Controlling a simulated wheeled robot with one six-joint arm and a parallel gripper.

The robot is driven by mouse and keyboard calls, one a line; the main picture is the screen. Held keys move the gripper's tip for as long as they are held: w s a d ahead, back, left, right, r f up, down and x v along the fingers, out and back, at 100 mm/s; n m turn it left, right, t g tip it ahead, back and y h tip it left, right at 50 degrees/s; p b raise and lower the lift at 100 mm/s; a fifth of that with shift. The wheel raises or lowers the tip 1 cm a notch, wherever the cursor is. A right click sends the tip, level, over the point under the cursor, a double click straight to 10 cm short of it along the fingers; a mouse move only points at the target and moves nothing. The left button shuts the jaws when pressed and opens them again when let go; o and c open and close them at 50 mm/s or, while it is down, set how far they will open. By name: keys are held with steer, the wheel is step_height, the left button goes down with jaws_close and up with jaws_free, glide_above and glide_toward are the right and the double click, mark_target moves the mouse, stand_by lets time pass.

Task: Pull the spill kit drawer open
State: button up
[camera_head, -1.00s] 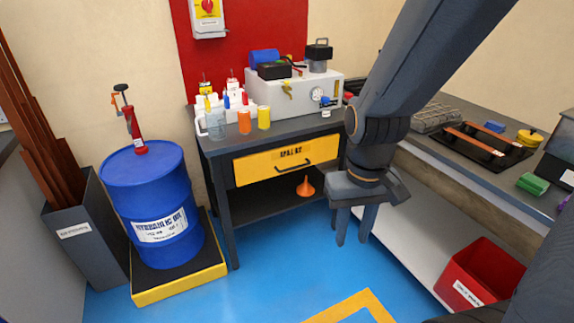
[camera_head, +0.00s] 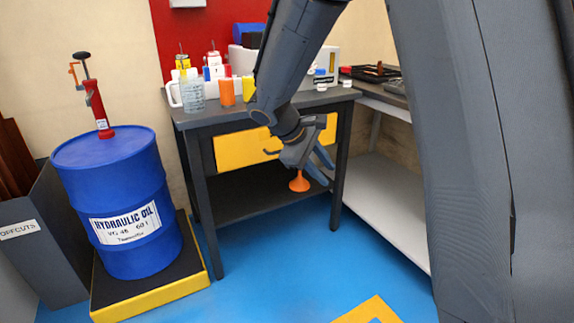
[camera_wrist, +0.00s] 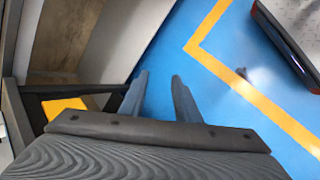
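The spill kit drawer (camera_head: 240,149) has a yellow front under the dark bench top and looks shut, flush with the bench. My arm hides its label and most of its dark handle; only the handle's left end (camera_head: 270,152) shows. My gripper (camera_head: 324,168) is in front of the drawer's right part, its fingers pointing down and right. In the wrist view my gripper's two fingers (camera_wrist: 159,78) stand apart with nothing between them. A yellow patch (camera_wrist: 62,107), probably the drawer front, shows at the left there, outside the fingers.
On the bench top (camera_head: 225,116) stand a clear jug (camera_head: 193,96), an orange cup (camera_head: 227,92) and several bottles. An orange funnel (camera_head: 299,183) is on or before the lower shelf. A blue oil drum (camera_head: 115,190) stands left on a yellow-edged pallet (camera_head: 155,297). Blue floor in front is clear.

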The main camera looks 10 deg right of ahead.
mark_target(274, 152)
steer(key=w+a+f+n+t+h+b, duration=0.1)
steer(key=w+a+f+t+b, duration=0.1)
steer(key=w+b, duration=0.4)
steer(key=w+a+f+n+t+h+b, duration=0.2)
steer(key=w+b, duration=0.4)
steer(key=w, duration=0.6)
steer(key=w+a+f+n+t+h+b, duration=0.2)
steer(key=w+a+f+t+b, duration=0.1)
steer(key=w, duration=0.6)
steer(key=shift+w+a+f+b, duration=0.1)
steer(key=shift+a+f+b, duration=0.15)
steer(key=shift+a+b, duration=0.5)
steer(key=shift+w+a+f+b, duration=0.1)
steer(key=shift+a+f+b, duration=0.2)
steer(key=shift+b, duration=0.8)
steer(key=b+x, duration=0.1)
steer(key=x, duration=0.1)
steer(key=b+x, duration=0.1)
steer(key=x, duration=0.2)
steer(key=b+x, duration=0.1)
steer(key=x, duration=0.1)
steer(key=shift+w+d+r, duration=0.15)
steer(key=shift+w+r, duration=0.05)
jaws_close()
